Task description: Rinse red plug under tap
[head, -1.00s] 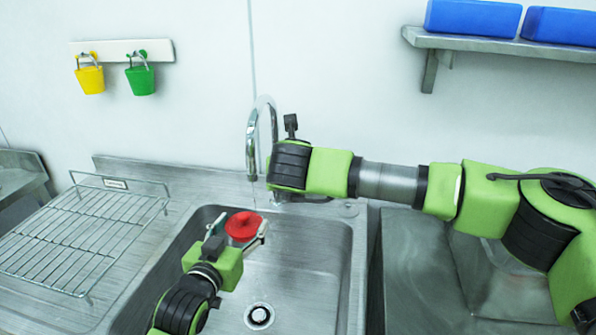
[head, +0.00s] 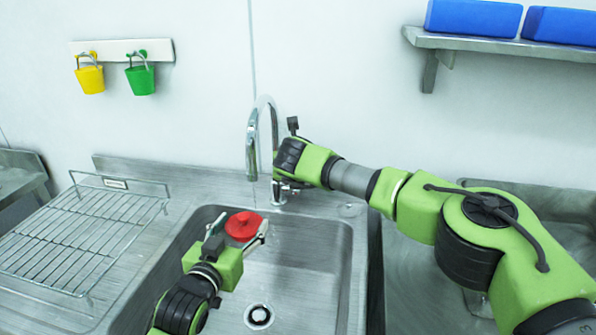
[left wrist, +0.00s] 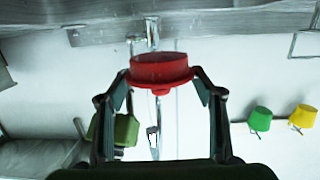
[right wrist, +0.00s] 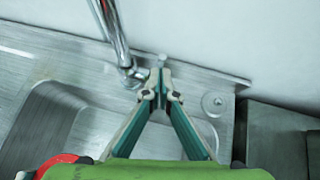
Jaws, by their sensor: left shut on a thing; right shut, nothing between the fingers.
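The red plug (head: 243,226) is held between the fingertips of my left gripper (head: 239,234), over the far left part of the sink basin. In the left wrist view the red plug (left wrist: 161,69) sits between both fingers. The tap (head: 263,125) stands at the back of the sink; its spout end is above and behind the plug. No water shows below the spout now. My right gripper (right wrist: 161,88) is shut and empty, its tips close beside the tap's base and small lever (right wrist: 162,61); touching cannot be told. In the head view its wrist hides most of its fingers.
A wire rack (head: 85,232) stands on the left drainboard. The sink (head: 300,265) has a drain (head: 258,316) and free room around the plug. Yellow (head: 90,78) and green (head: 140,79) buckets hang on the wall. A shelf (head: 500,45) holds blue boxes at upper right.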

